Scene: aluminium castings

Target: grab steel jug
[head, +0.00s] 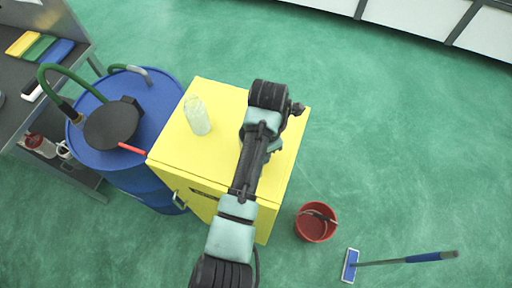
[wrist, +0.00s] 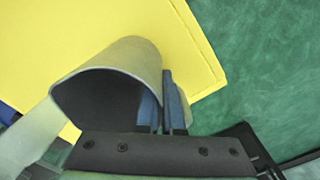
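The steel jug (wrist: 125,60) shows in the wrist view as a pale grey-green cylinder with a dark open mouth facing the camera. The yellow cabinet top (wrist: 185,40) lies behind it. My gripper (wrist: 162,100) is at the right side of its rim. One blue-grey finger is inside the mouth and the other outside, close together with the jug's wall between them. A pale strip at the wrist view's left edge may be its handle; I cannot tell. In the head view my arm hides the jug and my fingers over the yellow cabinet (head: 180,150).
A pale bottle (head: 197,115) stands on the cabinet, left of my arm. A blue drum (head: 155,110) with a black lid and green hose stands at left, beside a workbench (head: 15,120). A red bucket (head: 316,222) and a blue-handled mop (head: 405,260) are on the floor at right.

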